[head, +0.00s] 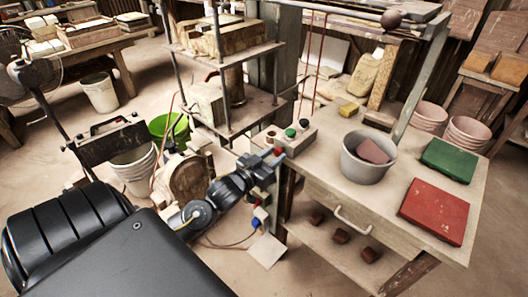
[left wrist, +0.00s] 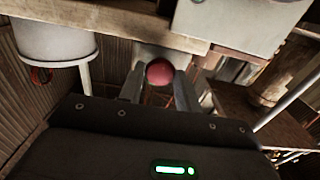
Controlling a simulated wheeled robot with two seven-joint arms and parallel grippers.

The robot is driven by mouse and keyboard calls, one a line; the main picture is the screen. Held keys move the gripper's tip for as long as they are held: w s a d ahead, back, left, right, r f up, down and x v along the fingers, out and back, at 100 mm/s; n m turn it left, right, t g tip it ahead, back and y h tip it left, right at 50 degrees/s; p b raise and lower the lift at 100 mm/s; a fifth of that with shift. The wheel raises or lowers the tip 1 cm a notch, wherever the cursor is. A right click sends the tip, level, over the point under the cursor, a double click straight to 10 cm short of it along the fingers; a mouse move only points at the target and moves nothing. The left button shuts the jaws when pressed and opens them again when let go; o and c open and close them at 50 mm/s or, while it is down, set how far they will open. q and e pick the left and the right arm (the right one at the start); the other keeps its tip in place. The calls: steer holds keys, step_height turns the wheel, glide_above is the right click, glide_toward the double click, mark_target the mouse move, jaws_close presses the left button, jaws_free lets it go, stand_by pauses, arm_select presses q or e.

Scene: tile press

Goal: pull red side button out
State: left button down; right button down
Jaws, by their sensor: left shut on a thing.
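The red side button (left wrist: 160,72) is a round red knob in the left wrist view, between the two fingers of my left gripper (left wrist: 160,88). The fingers are shut on it from both sides. In the head view the red button (head: 278,151) shows small at the tip of my left gripper (head: 271,157), at the left end of the small control box (head: 297,138). The box stands on the table's left edge and has green and dark buttons on top. The button's stem is hidden. My right gripper is not in view.
The wooden table (head: 330,185) holds a grey bucket (head: 367,158) with a reddish block inside, a green tile (head: 448,160) and a red tile (head: 434,211). A press frame (head: 228,85) stands behind my left arm. A green bucket (head: 168,127) stands on the floor.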

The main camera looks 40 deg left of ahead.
arm_select(q)
steer(key=shift+f, duration=0.15)
steer(key=c, duration=1.4)
jaws_free()
steer(key=o, duration=0.4)
steer(key=shift+s, duration=0.2)
steer(key=shift+o, duration=0.2)
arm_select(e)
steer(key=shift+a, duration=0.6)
arm_select(q)
steer(key=s+b, duration=0.1)
steer(key=s, duration=0.9)
steer(key=shift+s+a, duration=0.2)
steer(key=shift+s, duration=0.15)
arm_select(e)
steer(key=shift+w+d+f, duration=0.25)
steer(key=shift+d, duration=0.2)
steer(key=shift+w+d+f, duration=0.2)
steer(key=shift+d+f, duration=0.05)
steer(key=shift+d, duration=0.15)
